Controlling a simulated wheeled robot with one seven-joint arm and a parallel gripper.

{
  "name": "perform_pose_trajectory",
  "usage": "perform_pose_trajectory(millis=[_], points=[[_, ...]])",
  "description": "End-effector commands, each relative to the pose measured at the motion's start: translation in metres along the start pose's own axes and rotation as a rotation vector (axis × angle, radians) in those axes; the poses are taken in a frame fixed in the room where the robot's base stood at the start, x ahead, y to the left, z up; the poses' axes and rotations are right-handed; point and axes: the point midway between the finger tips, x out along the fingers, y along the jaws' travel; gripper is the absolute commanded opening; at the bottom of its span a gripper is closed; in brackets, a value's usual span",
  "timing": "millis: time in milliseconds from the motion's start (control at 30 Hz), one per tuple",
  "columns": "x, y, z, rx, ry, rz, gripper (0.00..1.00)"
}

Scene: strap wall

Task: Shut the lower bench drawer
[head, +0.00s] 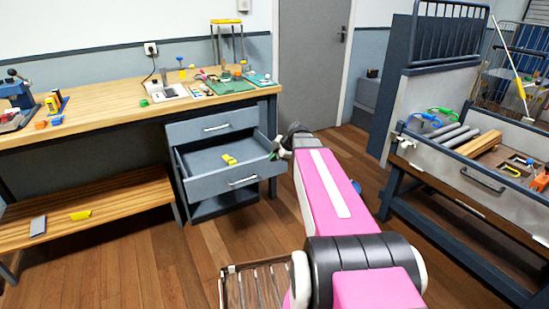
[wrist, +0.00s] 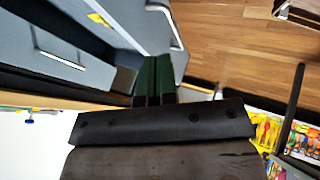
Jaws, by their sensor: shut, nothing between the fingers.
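The lower bench drawer (head: 222,187) is pulled out from the grey unit under the right end of the workbench. Its front has a pale bar handle (head: 242,181), and a small yellow item (head: 229,159) lies inside. In the wrist view the drawer front (wrist: 145,38) lies just beyond my fingers. The upper drawer (head: 207,130) is shut. My gripper (head: 279,146) is at the right end of the lower drawer's front. It is shut and empty, with its dark green fingers together in the wrist view (wrist: 154,72). I cannot tell whether they touch the drawer.
The wooden workbench (head: 110,97) carries tools and a green mat. A low shelf (head: 105,212) lies to the left of the drawer unit. A dark-framed stand with an open tray (head: 424,160) is on the right. The wooden floor in front of the drawer is mostly clear.

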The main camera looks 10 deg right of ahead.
Motion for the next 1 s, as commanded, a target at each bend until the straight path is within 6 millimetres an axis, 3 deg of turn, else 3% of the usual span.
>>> perform_pose_trajectory(millis=[400, 633, 1000], points=[[0.076, 0.007, 0.001, -0.001, 0.001, 0.001, 0.0], [0.087, 0.031, 0.0, -0.001, 0.0, 0.001, 0.0], [0.089, 0.036, 0.0, 0.0, 0.0, 0.001, 0.0]])
